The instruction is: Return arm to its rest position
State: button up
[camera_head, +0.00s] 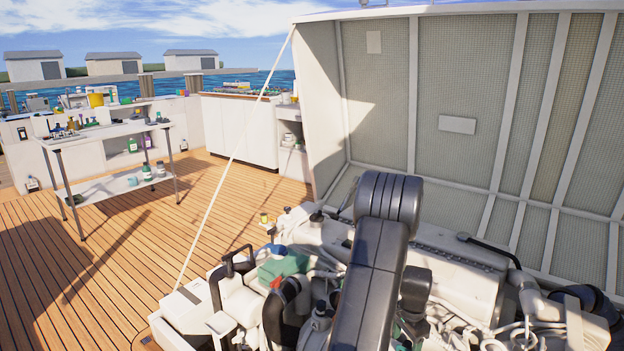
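My arm (372,265) rises from the bottom edge in front of the engine, as a thick dark grey link with a ribbed rounded joint at its top. Another dark part of it shows just right of the link. My gripper cannot be made out; it is hidden or out of the frame. The engine (455,283) sits in the open hatch behind and around my arm, with pale pipes, hoses and a green part (283,268). My arm covers the middle of it, and I cannot tell whether they touch.
The raised hatch lid (470,100) stands behind the engine, held by a thin pale stay (237,150) on the left. A metal table (110,130) with bottles and tools stands at the left. A white counter (240,130) is farther back. The wooden deck (130,250) between is clear.

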notch_tip(320, 180, down, 2)
jog(key=shift+f, duration=0.1)
jog(key=shift+r+n, duration=0.25)
jog(key=shift+n, duration=0.75)
jog(key=shift+n+p, duration=0.35)
jog(key=shift+n, duration=1.85)
